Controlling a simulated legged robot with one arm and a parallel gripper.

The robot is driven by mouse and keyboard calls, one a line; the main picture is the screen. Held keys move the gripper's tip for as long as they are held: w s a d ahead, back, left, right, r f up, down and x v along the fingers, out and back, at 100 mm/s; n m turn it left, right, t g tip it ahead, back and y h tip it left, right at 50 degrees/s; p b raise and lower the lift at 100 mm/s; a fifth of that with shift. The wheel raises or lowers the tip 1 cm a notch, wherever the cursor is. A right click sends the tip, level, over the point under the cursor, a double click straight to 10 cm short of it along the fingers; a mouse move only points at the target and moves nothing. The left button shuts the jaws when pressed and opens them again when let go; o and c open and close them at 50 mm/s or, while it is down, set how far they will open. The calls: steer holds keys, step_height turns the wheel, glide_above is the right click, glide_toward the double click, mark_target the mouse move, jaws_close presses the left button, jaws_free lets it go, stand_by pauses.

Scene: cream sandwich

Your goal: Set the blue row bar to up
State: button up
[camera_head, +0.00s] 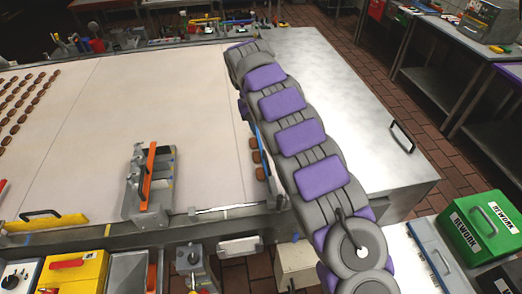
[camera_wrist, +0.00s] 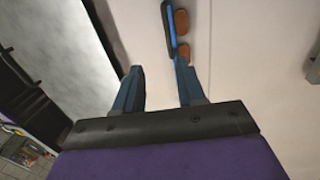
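The blue row bar (camera_head: 258,135) is a narrow strip just left of my arm in the head view, partly hidden by the arm. Brown sandwich pieces (camera_head: 256,157) lie beside it. In the wrist view the blue bar (camera_wrist: 170,32) runs down from the top edge toward the right fingertip, with two brown pieces along its right side. My gripper (camera_wrist: 157,82) has its two blue fingers apart with nothing seen between them. I cannot tell whether the right finger touches the bar. In the head view my arm hides the gripper.
An orange bar (camera_head: 150,175) stands on a grey metal fixture (camera_head: 135,205) left of my arm. A yellow bar with a black handle (camera_head: 47,220) is at the left edge. Rows of brown pieces (camera_head: 18,105) lie far left. The pale belt (camera_head: 200,95) between is clear.

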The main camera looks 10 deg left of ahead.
steer(key=a, duration=0.2)
steer(key=b, duration=0.2)
glide_toward(266, 161)
steer(key=x, duration=0.8)
steer(key=shift+d, duration=0.1)
steer(key=shift+c, duration=0.3)
jaws_close()
